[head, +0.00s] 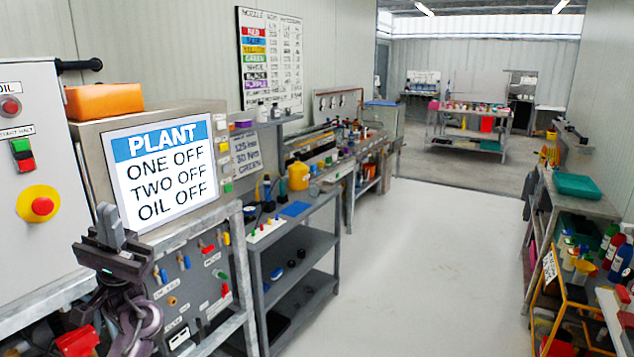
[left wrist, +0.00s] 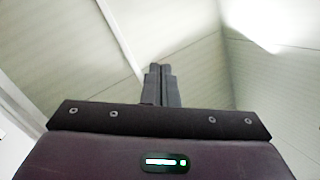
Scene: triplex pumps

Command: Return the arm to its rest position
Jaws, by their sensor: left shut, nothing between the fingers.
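My left gripper (head: 111,222) is at the lower left of the head view, pointing up in front of the control panels. Its two fingers are together with nothing between them. In the left wrist view the shut fingers (left wrist: 160,82) point toward the pale wall and ceiling panels, touching nothing that I can see. Behind the gripper is the plant sign (head: 165,170), which reads one off, two off, oil off. My right gripper is not in either view.
A grey cabinet (head: 30,225) with a red mushroom button (head: 42,206) stands left of my left gripper. A panel of small valves (head: 190,285) is right of it. Benches line both sides. The pale floor (head: 430,260) between them is clear.

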